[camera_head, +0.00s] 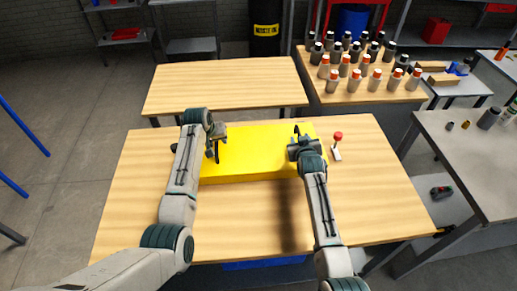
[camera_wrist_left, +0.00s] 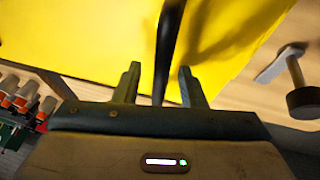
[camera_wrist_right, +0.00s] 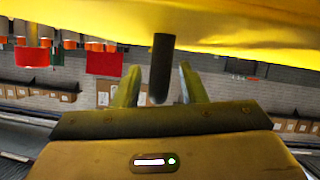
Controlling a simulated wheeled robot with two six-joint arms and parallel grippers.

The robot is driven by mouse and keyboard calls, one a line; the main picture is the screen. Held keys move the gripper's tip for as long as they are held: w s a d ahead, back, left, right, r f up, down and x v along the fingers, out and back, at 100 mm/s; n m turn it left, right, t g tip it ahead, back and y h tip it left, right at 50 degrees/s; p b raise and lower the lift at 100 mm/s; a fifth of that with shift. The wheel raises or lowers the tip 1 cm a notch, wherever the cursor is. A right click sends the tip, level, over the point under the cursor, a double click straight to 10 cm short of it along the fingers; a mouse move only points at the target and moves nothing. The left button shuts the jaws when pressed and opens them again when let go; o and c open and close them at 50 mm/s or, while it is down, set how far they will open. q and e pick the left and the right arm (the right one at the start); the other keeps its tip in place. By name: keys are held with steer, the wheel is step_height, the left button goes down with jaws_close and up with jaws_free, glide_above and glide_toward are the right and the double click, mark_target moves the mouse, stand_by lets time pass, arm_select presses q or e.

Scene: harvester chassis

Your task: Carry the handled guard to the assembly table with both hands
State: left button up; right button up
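The yellow guard (camera_head: 258,150) is a wide slab at the far part of the near wooden table (camera_head: 250,220); it seems to rest there. My left gripper (camera_head: 217,143) is at its left end. In the left wrist view its fingers (camera_wrist_left: 157,80) stand apart on either side of a black handle (camera_wrist_left: 170,35), with visible gaps. My right gripper (camera_head: 299,139) is at the guard's right end. In the right wrist view its fingers (camera_wrist_right: 158,80) stand apart with a dark handle (camera_wrist_right: 162,60) between them. Whether either finger touches a handle is unclear.
A second wooden table (camera_head: 225,82), bare, stands behind. Several bottles (camera_head: 350,70) fill a table at the back right. A red-knobbed lever (camera_head: 337,142) stands right of the guard. A grey bench (camera_head: 475,150) is at the right. The near table's front is clear.

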arm_select(q)
jaws_close()
arm_select(e)
jaws_close()
stand_by(1.2)
arm_select(q)
steer(key=shift+w+r, duration=0.15)
steer(key=shift+w, duration=0.05)
arm_select(e)
steer(key=shift+w+r, duration=0.2)
steer(key=shift+r, duration=0.05)
